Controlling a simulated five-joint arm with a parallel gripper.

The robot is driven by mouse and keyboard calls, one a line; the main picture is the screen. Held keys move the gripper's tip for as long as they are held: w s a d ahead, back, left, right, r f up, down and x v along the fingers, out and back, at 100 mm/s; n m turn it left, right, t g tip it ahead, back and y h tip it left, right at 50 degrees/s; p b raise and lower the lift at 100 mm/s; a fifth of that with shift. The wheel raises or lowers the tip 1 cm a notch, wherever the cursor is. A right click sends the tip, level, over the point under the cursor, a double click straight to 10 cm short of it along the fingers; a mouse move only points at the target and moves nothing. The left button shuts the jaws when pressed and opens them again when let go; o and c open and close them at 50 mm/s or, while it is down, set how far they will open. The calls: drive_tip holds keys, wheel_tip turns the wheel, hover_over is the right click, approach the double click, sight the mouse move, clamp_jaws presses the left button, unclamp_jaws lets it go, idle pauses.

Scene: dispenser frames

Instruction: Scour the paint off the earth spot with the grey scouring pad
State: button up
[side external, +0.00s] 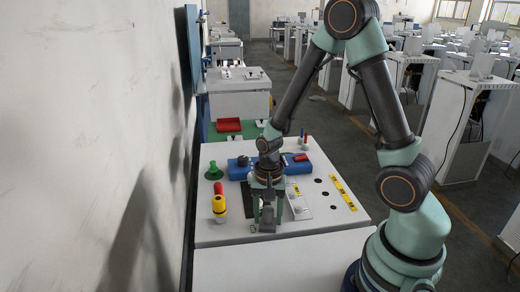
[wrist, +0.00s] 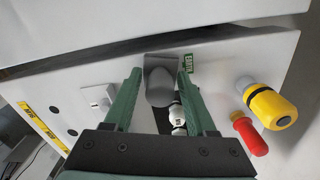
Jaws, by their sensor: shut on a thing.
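My gripper (side external: 267,214) points down near the front edge of the white worktop. Its two green fingers are shut on a grey block, which looks like the scouring pad (wrist: 158,72); it also shows between the fingers in the side view (side external: 267,221). The pad is low, at or just above the worktop; I cannot tell whether it touches. A small green label that seems to read EARTH (wrist: 188,63) lies right beside the pad. The earth spot and its paint cannot be made out and may be hidden under the pad.
A yellow-and-black piece (wrist: 268,105) and a red-handled piece (wrist: 249,133) stand to one side.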

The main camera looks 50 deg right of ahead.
drive_tip(key=shift+s+d+r, duration=0.1)
drive_tip(key=shift+s+d, duration=0.1)
drive_tip(key=shift+r, duration=4.05)
drive_tip(key=shift+f, duration=3.4)
drive_tip(key=shift+w+a+f, duration=0.75)
drive_tip(key=shift+a+f, duration=0.05)
drive_tip(key=shift+f, duration=0.15)
clamp_jaws()
drive_tip(key=shift+w+a, duration=0.65)
drive_tip(key=shift+a, duration=0.05)
drive_tip(key=s+d, duration=0.2)
drive_tip(key=d, duration=0.1)
drive_tip(key=shift+s, duration=0.4)
drive_tip(key=shift+r, duration=4.2)
